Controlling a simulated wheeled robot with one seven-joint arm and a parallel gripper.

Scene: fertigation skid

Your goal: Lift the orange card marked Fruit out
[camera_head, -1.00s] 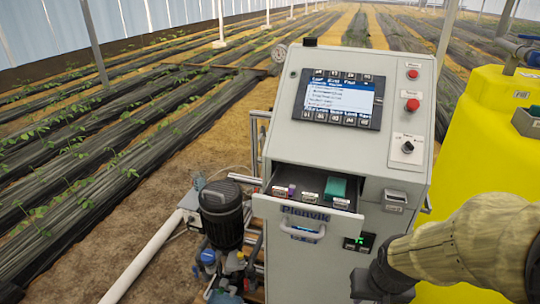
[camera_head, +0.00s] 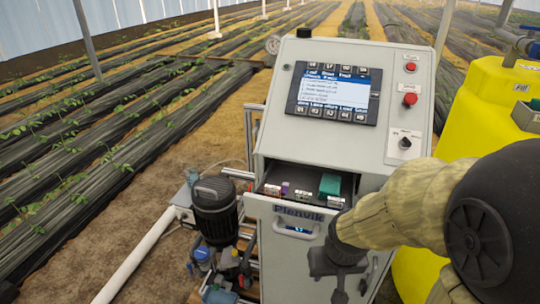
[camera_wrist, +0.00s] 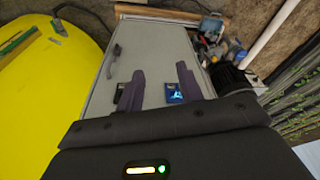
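The open drawer (camera_head: 285,209) of the grey cabinet holds several small labelled pieces, a purple piece (camera_head: 285,187) and a green block (camera_head: 330,184). A small reddish piece (camera_head: 271,189) lies at its left. I cannot make out an orange card or the word Fruit in either view. My gripper (camera_head: 340,284) is in front of the cabinet, below and right of the drawer. In the wrist view my gripper (camera_wrist: 160,80) has its two fingers apart with nothing between them, facing the cabinet's lower front. A blue-lit panel (camera_wrist: 173,92) shows beside one finger.
The cabinet (camera_head: 330,140) has a screen (camera_head: 335,95), red buttons (camera_head: 410,99) and a black knob (camera_head: 405,143) above the drawer. A yellow tank (camera_head: 465,110) stands close on the right. A pump (camera_head: 214,205) and a white pipe (camera_head: 135,255) are on the left.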

